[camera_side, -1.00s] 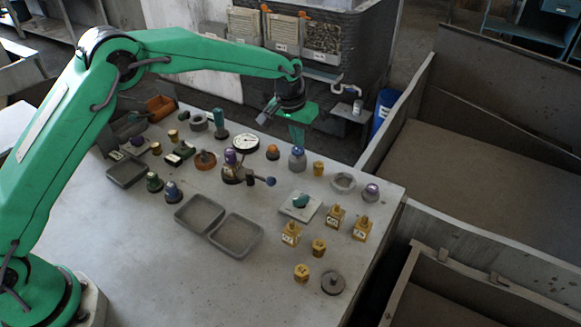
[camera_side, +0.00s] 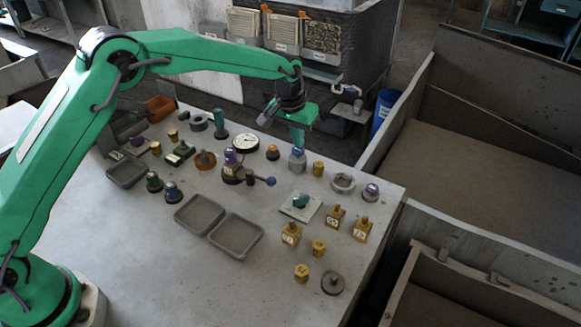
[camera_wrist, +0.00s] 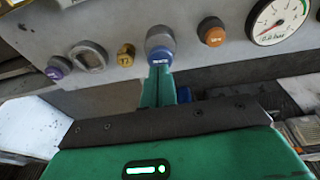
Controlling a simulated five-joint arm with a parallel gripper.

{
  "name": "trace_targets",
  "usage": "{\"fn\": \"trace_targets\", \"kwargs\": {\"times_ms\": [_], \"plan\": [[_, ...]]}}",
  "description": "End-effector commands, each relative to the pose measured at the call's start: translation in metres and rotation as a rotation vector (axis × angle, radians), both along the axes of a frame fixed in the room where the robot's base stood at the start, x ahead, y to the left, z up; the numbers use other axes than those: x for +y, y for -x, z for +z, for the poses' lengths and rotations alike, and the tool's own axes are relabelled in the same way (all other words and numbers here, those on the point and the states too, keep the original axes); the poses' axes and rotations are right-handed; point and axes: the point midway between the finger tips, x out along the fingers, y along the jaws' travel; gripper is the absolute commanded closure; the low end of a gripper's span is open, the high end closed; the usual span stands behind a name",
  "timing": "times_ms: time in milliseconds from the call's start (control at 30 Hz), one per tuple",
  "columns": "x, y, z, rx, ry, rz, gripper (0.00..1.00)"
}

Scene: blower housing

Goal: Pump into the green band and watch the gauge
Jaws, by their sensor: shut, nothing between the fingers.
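The gauge (camera_side: 246,143) is a round white dial with a dark rim near the back of the table. In the wrist view the gauge (camera_wrist: 282,20) is cut off by the top right corner; a green band shows at its right, and red marks show at its lower left. A grey round part with a blue cap (camera_side: 297,155) stands right of the gauge. It also shows in the wrist view (camera_wrist: 160,34). My gripper (camera_wrist: 159,68) is shut and empty, its tips at the blue cap; whether they press on it I cannot tell.
An orange-capped part (camera_side: 273,152) stands between gauge and blue cap. A yellow part (camera_side: 318,168) and a grey ring (camera_side: 343,183) stand to the right. A purple-topped base with a lever (camera_side: 232,170) is nearer.

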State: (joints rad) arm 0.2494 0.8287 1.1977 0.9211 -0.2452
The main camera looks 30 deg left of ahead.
Motion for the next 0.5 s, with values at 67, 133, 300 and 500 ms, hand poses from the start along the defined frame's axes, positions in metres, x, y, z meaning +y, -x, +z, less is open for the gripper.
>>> {"fn": "trace_targets", "kwargs": {"times_ms": [67, 133, 300, 500], "plan": [[0.0, 0.0, -0.002, 0.001, 0.0, 0.0, 1.0], [0.0, 0.0, -0.004, 0.001, 0.0, 0.0, 1.0], [0.0, 0.0, -0.01, 0.001, 0.0, 0.0, 1.0], [0.0, 0.0, -0.015, 0.002, -0.001, 0.0, 1.0]]}}
